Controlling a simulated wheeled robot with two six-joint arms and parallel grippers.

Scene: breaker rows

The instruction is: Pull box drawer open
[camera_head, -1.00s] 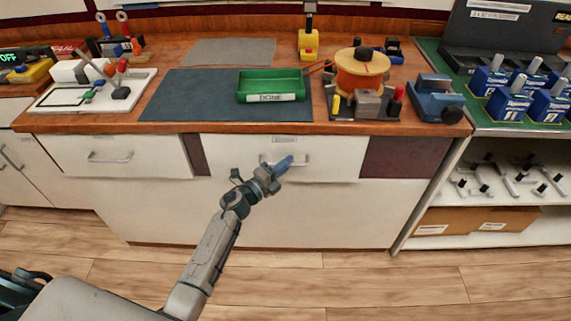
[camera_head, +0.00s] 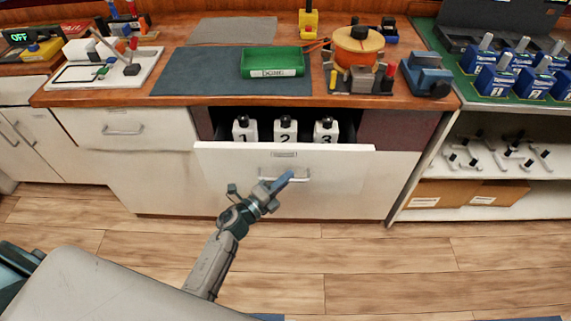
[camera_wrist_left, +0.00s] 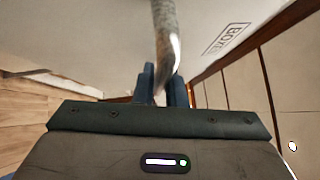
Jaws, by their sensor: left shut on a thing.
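The box drawer (camera_head: 345,169) is a white-fronted drawer under the middle of the wooden counter, and it stands pulled out. Three white boxes or bottles with dark tops, numbered 1 (camera_head: 244,131), 2 (camera_head: 285,130) and 3 (camera_head: 326,131), stand in a row inside. My left gripper (camera_head: 283,181) is at the drawer front, shut on its metal handle (camera_head: 300,178). In the left wrist view the handle (camera_wrist_left: 164,40) runs between the blue fingers, and the drawer label (camera_wrist_left: 227,38) shows at upper right. My right gripper is not in view.
Another drawer (camera_head: 120,126) to the left is closed. On the counter stand a green tray (camera_head: 273,72), an orange spool (camera_head: 358,47) and a blue device (camera_head: 427,77). An open shelf (camera_head: 480,190) stands at the right. The wooden floor in front is clear.

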